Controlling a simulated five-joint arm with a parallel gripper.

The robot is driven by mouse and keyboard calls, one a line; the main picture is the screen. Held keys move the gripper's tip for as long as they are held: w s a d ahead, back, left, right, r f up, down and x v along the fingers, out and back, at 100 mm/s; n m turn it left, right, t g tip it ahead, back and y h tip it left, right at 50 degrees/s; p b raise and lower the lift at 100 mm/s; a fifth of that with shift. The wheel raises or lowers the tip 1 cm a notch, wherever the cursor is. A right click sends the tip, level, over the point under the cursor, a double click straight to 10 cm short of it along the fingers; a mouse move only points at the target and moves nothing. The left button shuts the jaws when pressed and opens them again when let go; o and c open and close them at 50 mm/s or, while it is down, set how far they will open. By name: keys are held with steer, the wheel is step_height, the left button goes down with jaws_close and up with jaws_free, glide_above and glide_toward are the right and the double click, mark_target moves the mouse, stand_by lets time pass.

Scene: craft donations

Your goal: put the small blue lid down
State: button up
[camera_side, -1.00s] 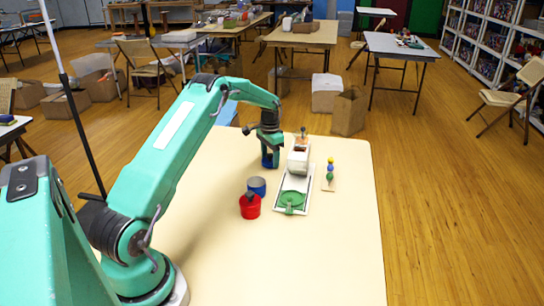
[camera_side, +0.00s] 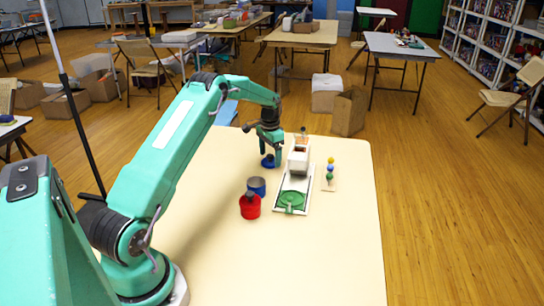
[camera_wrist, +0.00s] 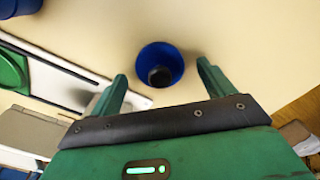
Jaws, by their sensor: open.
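The small blue lid (camera_side: 267,162) lies on the cream table near its far edge, below my gripper (camera_side: 271,158). In the wrist view the lid (camera_wrist: 152,55) is a blue disc with a dark knob, lying flat between my open fingertips (camera_wrist: 162,72). There is a visible gap on each side of it, and neither finger touches it. My gripper is open and holds nothing.
A blue jar (camera_side: 257,188) and a red lidded jar (camera_side: 250,208) stand nearer. To the right are a white board with a green disc (camera_side: 291,200), a white box (camera_side: 298,163) and a bead stack (camera_side: 330,169). The table's near part is clear.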

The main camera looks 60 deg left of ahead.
mark_target(270, 155)
step_height(270, 155, up, 11)
stand_by(0.5)
steer(key=shift+r, duration=0.1)
stand_by(0.4)
steer(key=s+d+r+t, duration=0.1)
steer(key=s+d+r, duration=0.4)
steer(key=d+r, duration=0.4)
steer(key=s+d+r+t, duration=0.1)
steer(key=s+d+r, duration=0.3)
steer(key=d+r, duration=0.45)
steer(key=s+d+f+t, duration=0.1)
steer(key=s+d+f, duration=0.1)
steer(key=s+d, duration=0.5)
steer(key=s+d+f+t, duration=0.2)
steer(key=s+d, duration=0.5)
steer(key=s, duration=0.6)
steer(key=shift+s+d+f+t, duration=0.3)
steer(key=shift+d+f, duration=0.05)
steer(key=shift+f, duration=0.35)
